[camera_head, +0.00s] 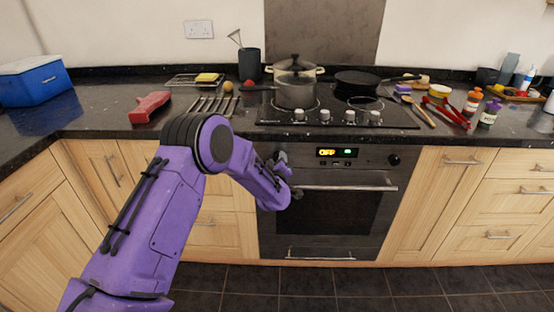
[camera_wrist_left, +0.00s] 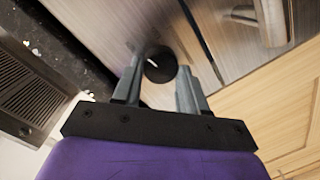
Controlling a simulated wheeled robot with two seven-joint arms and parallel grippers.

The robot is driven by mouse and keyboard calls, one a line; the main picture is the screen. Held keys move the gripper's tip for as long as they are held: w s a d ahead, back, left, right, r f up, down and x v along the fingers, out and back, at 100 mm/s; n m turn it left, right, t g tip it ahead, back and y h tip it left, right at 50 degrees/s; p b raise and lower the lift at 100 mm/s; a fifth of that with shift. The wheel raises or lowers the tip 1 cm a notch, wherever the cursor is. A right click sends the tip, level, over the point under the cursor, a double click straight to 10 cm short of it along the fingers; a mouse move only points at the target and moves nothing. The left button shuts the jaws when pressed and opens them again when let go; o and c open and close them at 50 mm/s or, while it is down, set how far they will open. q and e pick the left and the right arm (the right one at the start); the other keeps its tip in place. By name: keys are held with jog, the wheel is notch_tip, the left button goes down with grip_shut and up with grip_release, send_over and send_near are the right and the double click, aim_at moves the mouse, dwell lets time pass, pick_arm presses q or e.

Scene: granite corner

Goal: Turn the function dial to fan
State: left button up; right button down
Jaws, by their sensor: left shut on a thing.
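The oven (camera_head: 330,212) is under the hob, with a display (camera_head: 336,153) on its front panel that shows yellow "OFF" text and a smaller green part. My left gripper (camera_head: 282,159) is at the left end of this panel. In the left wrist view, a round black dial (camera_wrist_left: 160,66) with a short white mark sits between the fingertips of my left gripper (camera_wrist_left: 160,72), which is shut on it. In the head view my gripper hides this dial. A second black knob (camera_head: 394,160) at the panel's right end is free. My right gripper is out of view.
The oven door handle (camera_head: 345,188) runs just below the panel. Hob knobs (camera_head: 337,116) line the worktop's front edge above, with a pot (camera_head: 294,92) and frying pan (camera_head: 357,81) behind. Wooden cabinets (camera_head: 450,205) flank the oven.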

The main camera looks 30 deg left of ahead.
pick_arm(q)
jog(key=m, duration=0.2)
jog(key=m+p, duration=0.1)
jog(key=m, duration=0.1)
jog(key=shift+d+g+y, duration=0.2)
jog(key=shift+g+y, duration=0.1)
jog(key=shift+y, duration=0.1)
jog(key=shift+m, duration=1.5)
jog(key=o, duration=1.1)
jog(key=shift+c, duration=0.2)
jog(key=v, duration=1)
jog(key=shift+d, duration=0.2)
jog(key=shift+s, duration=0.1)
